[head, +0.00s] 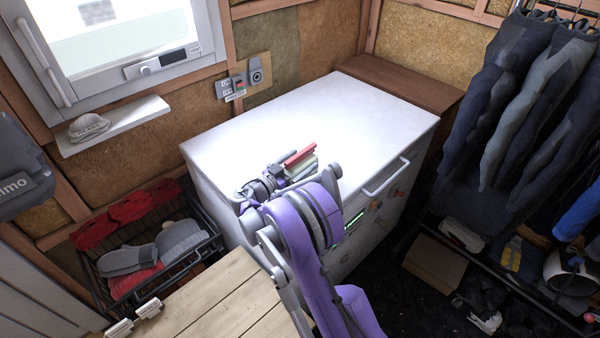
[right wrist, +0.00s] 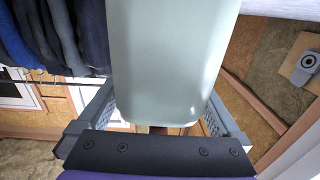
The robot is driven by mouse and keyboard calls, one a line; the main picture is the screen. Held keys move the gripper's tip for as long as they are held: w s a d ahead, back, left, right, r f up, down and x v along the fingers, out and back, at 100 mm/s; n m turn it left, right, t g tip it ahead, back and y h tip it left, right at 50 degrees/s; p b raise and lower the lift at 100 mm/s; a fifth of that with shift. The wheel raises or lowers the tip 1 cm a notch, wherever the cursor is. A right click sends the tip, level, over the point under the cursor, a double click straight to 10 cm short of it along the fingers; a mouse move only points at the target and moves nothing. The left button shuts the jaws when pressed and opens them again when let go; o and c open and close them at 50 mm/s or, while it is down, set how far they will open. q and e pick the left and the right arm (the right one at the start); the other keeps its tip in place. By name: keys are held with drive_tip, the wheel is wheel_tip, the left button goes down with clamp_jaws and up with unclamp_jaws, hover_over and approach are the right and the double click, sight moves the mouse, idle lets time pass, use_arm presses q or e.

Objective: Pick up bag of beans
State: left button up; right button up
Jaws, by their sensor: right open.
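A pale green packet (head: 303,167), the likely bag of beans, is near the front edge of the white chest's top in the head view, partly hidden by my right arm. No label shows. In the right wrist view the pale green packet (right wrist: 175,60) fills the middle, between the two fingers. My right gripper (head: 279,177) is at the packet. Its fingers also show in the right wrist view (right wrist: 155,108), spread to either side of the packet. I cannot tell whether either finger touches it. My left gripper is not in view.
A red object (head: 299,156) lies right beside the packet. The white chest (head: 330,105) has a clear top otherwise and a front handle (head: 385,180). A wooden table (head: 215,305) stands in front, a wire basket (head: 205,235) at left, hanging clothes (head: 530,100) at right.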

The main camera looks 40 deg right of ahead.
clamp_jaws()
idle(0.3)
drive_tip(key=shift+r, duration=0.15)
